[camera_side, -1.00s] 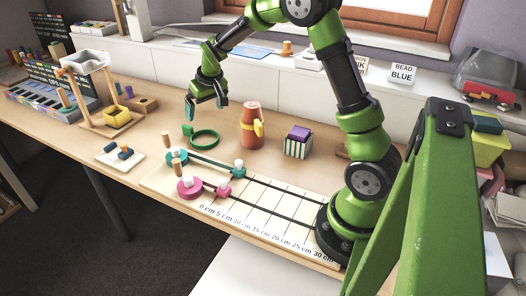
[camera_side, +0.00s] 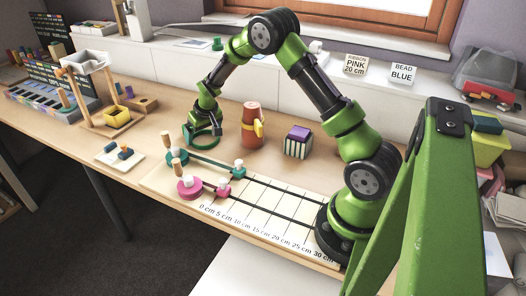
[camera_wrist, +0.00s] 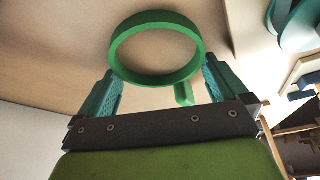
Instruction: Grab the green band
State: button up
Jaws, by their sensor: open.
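The green band (camera_side: 207,146) is a round ring lying on the table behind the teal spool. My gripper (camera_side: 202,131) is low over it in the side view, with its fingers down close to the ring. In the wrist view the green band (camera_wrist: 155,77) shows just ahead of and between the two teal-padded fingers of my gripper (camera_wrist: 159,82). The jaws are spread apart. A small green tab (camera_wrist: 184,94) shows at the ring's near side. I cannot tell whether a finger touches the ring.
A pink spool (camera_side: 189,188) and a teal spool (camera_side: 176,158) sit on the measuring board (camera_side: 262,213) in front. A white tray (camera_side: 119,158) lies left.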

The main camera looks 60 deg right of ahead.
jog(key=shift+c, duration=0.5)
jog(key=c, duration=0.6)
jog(key=shift+o, duration=0.2)
